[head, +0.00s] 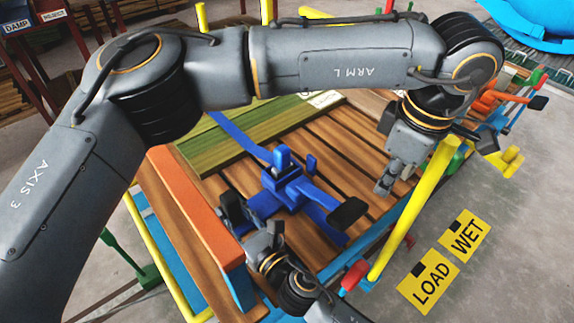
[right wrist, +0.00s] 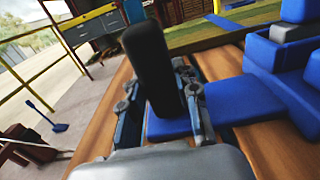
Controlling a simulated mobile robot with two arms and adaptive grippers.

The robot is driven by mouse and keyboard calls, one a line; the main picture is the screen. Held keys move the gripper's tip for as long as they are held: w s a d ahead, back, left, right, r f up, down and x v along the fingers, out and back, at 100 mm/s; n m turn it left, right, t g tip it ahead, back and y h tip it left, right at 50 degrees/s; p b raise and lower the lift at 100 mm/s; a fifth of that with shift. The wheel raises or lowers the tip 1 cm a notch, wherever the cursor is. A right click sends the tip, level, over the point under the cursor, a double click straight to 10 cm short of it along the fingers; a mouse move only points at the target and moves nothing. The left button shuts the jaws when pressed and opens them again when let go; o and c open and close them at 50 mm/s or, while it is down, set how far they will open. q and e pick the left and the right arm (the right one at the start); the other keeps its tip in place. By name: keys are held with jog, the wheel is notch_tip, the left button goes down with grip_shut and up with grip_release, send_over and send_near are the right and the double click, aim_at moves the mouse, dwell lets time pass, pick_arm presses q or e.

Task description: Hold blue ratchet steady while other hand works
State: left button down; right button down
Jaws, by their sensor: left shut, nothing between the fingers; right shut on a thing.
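The blue ratchet (head: 290,186) sits on wooden slats at the middle of the head view, with a black grip at each side. A blue strap (head: 238,136) runs from it toward the upper left. My right gripper (head: 250,226) is at its left black grip (head: 231,207). The right wrist view shows the fingers (right wrist: 165,105) shut on that grip (right wrist: 152,65), one on each side. My left gripper (head: 382,188) is shut and empty, to the right of the ratchet and apart from its right black grip (head: 348,213).
A yellow post (head: 412,210) slants close beside my left gripper. An orange beam (head: 200,222) borders the slats (head: 335,150) on the left. Green boards (head: 255,132) lie behind the ratchet.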

jog(key=c, duration=0.9)
grip_release()
